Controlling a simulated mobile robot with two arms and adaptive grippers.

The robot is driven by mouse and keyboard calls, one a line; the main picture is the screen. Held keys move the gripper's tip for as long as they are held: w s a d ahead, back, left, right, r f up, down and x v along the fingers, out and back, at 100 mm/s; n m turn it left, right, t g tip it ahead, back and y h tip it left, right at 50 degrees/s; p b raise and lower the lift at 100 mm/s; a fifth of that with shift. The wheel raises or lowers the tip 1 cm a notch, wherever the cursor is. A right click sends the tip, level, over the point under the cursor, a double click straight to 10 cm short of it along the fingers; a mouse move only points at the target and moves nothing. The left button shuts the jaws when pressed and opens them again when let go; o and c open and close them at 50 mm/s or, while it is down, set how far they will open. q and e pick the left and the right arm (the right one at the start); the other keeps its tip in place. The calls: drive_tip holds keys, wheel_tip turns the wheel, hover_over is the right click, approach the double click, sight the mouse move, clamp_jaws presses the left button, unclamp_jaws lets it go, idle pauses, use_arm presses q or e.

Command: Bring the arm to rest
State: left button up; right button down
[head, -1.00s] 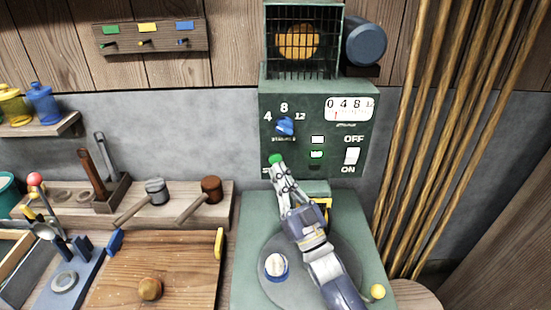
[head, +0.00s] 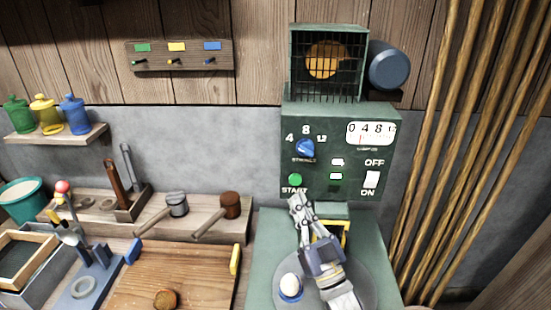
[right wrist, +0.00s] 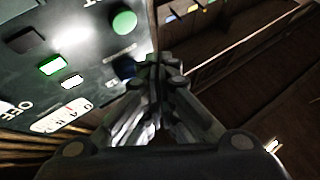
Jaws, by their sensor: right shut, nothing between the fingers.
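My right gripper (head: 298,203) is shut and empty in front of the green machine (head: 325,165), just below its green START button (head: 295,180). In the right wrist view the shut fingers (right wrist: 158,68) point up beside the machine's panel, with the green button (right wrist: 124,22) above and left of them. The panel also carries a blue knob (head: 306,147), an ON/OFF switch (head: 371,180) and lit indicators (head: 336,176). My left gripper is not in view.
A white egg-like piece in a blue cup (head: 290,285) stands on the round plate (head: 362,275) beside my right arm. Two mallets (head: 175,205) lie on a shelf to the left. A wooden board (head: 190,272) and a tool stand (head: 92,270) are at lower left. Poles (head: 470,150) stand at right.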

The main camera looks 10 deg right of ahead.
drive_tip(key=s+d+f+m+g+h, duration=0.1)
drive_tip(key=s+f+g+h, duration=0.1)
drive_tip(key=s+f+g, duration=0.3)
drive_tip(key=d+f+g+h, duration=0.1)
drive_tip(key=f+g+h, duration=0.1)
drive_tip(key=f, duration=0.5)
drive_tip(key=s+d+f+m+g+h, duration=0.1)
drive_tip(key=s+f+g, duration=0.25)
drive_tip(key=f, duration=0.25)
drive_tip(key=s+f+n+g, duration=0.1)
drive_tip(key=s+f+g, duration=0.3)
drive_tip(key=s, duration=0.7)
drive_tip(key=s+f+g, duration=0.2)
drive_tip(key=s+g, duration=0.4)
drive_tip(key=s, duration=0.5)
wheel_tip(320, 180, down, 28)
drive_tip(key=s+g, duration=0.1)
drive_tip(key=s, duration=0.1)
drive_tip(key=s+d+f+g+h, duration=0.1)
drive_tip(key=s+d+f, duration=0.2)
drive_tip(key=s+f, duration=1.1)
drive_tip(key=shift+s+f, duration=0.3)
drive_tip(key=shift+s, duration=0.75)
